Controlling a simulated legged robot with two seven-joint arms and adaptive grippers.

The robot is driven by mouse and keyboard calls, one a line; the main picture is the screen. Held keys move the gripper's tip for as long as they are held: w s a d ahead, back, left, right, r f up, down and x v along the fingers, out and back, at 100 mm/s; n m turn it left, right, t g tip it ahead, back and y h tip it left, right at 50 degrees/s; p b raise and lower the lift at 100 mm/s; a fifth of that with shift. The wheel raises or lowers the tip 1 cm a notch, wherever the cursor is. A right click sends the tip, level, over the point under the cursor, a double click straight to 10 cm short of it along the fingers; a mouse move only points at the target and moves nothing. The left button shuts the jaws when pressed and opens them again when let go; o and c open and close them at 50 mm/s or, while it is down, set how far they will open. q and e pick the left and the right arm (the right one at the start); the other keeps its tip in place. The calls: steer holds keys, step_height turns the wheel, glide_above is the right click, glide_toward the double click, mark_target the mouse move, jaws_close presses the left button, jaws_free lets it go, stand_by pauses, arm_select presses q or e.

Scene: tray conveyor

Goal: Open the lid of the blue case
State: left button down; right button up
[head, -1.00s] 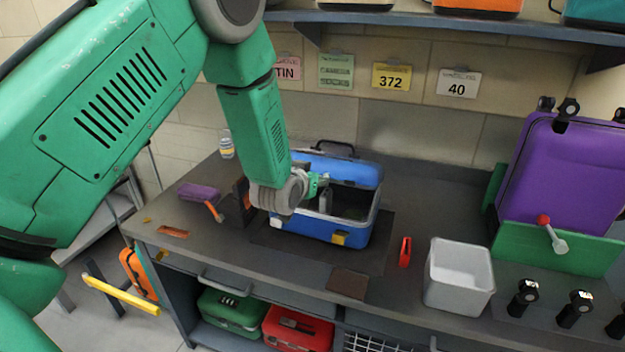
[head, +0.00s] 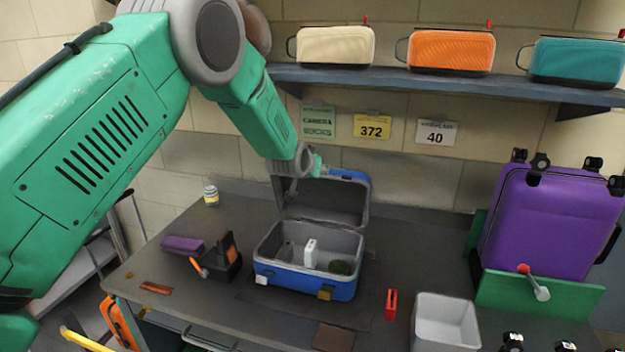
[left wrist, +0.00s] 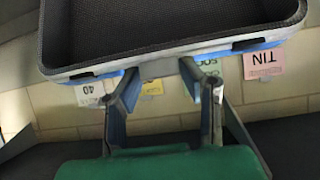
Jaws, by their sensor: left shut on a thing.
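The blue case (head: 305,283) stands on the dark workbench with its lid (head: 335,205) raised to nearly upright at the back. Its grey inside is exposed and holds a white upright item (head: 310,255) and a dark round item (head: 343,267). My left gripper (head: 317,168) is at the upper edge of the lid and shut on it. In the left wrist view the lid's rim (left wrist: 160,58) lies across the two fingers (left wrist: 160,80), with the dark lining beyond. The arm hides part of the lid's left upper corner. My right gripper is not in view.
A shelf (head: 450,87) with cream, orange and teal cases runs above the bench. A purple case (head: 545,225) stands at the right behind a green panel. A white bin (head: 445,325) and a red item (head: 391,304) are right of the blue case. A black-orange tool (head: 222,258) stands left.

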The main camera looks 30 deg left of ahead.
arm_select(q)
steer(key=shift+w+a+r, duration=0.15)
steer(key=shift+w+r, duration=0.05)
steer(key=shift+w, duration=0.55)
steer(key=c, duration=1)
jaws_free()
steer(key=shift+c, duration=0.2)
steer(key=v, duration=1.1)
steer(key=shift+s, duration=0.3)
steer(key=shift+r, duration=0.1)
